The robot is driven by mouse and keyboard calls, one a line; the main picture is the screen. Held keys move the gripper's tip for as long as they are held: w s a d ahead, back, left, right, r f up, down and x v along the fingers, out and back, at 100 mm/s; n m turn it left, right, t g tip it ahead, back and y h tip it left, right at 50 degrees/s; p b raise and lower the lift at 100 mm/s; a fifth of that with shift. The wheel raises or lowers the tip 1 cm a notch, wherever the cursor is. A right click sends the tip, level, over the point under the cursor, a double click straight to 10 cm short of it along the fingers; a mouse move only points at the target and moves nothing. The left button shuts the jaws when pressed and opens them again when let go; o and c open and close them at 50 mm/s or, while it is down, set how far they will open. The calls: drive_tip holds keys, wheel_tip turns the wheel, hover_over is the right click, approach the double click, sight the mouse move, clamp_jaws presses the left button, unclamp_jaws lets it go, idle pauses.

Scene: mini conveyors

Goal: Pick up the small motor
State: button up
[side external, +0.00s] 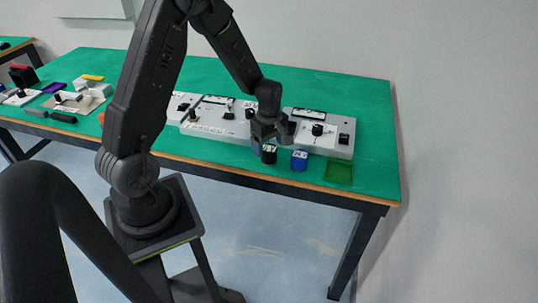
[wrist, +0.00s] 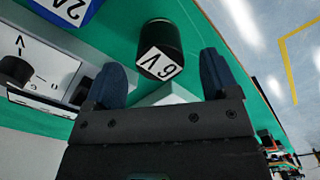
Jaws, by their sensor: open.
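My gripper (side external: 265,140) is open just above a small black cylinder (side external: 269,154) on the green table. In the wrist view the two fingers of my gripper (wrist: 163,68) stand apart, with the black cylinder (wrist: 160,40) between and just beyond their tips; I cannot tell if they touch. Its top has a white label with a V marking, probably 6V. A blue cylinder (side external: 299,162) with a white label stands to its right; part of it shows at the top left of the wrist view (wrist: 72,8). I cannot tell which cylinder is called the small motor.
Grey control boxes with black knobs (side external: 318,130) stand right behind the cylinders. A dark green square tray (side external: 338,172) lies to the right near the table's front edge.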

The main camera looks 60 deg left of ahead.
sight(269, 148)
wheel_tip(269, 148, down, 5)
drive_tip(key=shift+a+r, duration=0.15)
drive_tip(key=c, duration=1.1)
drive_tip(key=shift+c, duration=0.2)
drive_tip(key=shift+r, duration=0.15)
